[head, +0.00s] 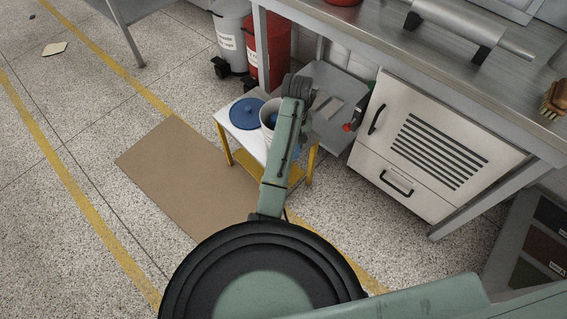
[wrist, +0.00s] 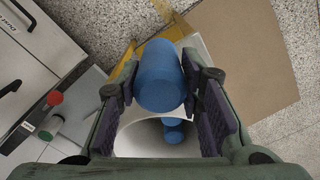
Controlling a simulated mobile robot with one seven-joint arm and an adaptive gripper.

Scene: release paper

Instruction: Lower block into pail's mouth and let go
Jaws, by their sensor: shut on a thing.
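In the wrist view my gripper (wrist: 160,85) is shut on a blue cylindrical block (wrist: 159,75), with one dark pad on each side of it. The block is over the mouth of a white pail (wrist: 133,138). Blue pieces (wrist: 173,133) show inside the pail below the held block. I cannot tell how far the block is above the rim. In the head view the pail (head: 267,112) is partly hidden by my arm, and the held block cannot be made out.
The pail stands on a small white table (head: 236,133) with yellow legs, beside a blue lid (head: 247,113). A grey bin (head: 231,30) and a red bin (head: 271,50) stand behind. A bench with a white cabinet (head: 420,150) is at right. Brown paper (head: 185,170) lies at left.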

